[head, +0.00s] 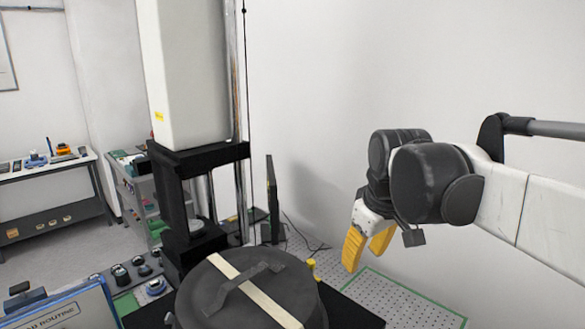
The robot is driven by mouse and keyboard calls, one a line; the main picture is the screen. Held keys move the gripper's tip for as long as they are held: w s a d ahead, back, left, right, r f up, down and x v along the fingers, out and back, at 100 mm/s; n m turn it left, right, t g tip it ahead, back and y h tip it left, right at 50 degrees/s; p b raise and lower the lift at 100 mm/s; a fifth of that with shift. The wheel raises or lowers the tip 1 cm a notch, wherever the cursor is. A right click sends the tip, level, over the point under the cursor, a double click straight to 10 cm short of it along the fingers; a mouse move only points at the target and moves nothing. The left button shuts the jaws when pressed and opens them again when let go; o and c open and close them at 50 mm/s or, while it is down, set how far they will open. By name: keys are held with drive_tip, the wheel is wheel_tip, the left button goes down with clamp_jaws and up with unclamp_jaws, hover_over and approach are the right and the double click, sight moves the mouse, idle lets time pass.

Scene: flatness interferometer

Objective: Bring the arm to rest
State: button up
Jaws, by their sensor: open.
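My gripper (368,249) is in the head view, right of the middle, at the end of my arm, which comes in from the right edge. Its two yellow fingers point down and are apart, with nothing between them. It hangs in the air above the perforated plate, to the right of the dark round lidded drum (238,292). A pale strip and a dark handle cross the drum's top. The interferometer's tall white column (190,75) stands behind the drum on a black mount.
A green-edged perforated plate (415,305) lies below my gripper. A thin dark screen (272,195) stands edge-on behind the drum. A control panel with knobs (125,275) and a blue-framed display (65,312) are at lower left. A bench (50,165) stands at far left. White wall is behind my arm.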

drive_tip(key=s+d+f+m+t, duration=0.25)
drive_tip(key=s+f, duration=0.25)
drive_tip(key=s, duration=0.3)
drive_tip(key=s+d+f+m+t, duration=0.1)
drive_tip(key=s+d+f+m, duration=0.1)
drive_tip(key=s+f+m, duration=0.35)
wheel_tip(320, 180, down, 20)
drive_tip(key=s+n+b, duration=0.1)
drive_tip(key=s+b, duration=0.1)
drive_tip(key=b, duration=1.8)
drive_tip(key=shift+s+f+n, duration=0.15)
drive_tip(key=shift+f+n, duration=0.1)
drive_tip(key=shift+n, duration=0.05)
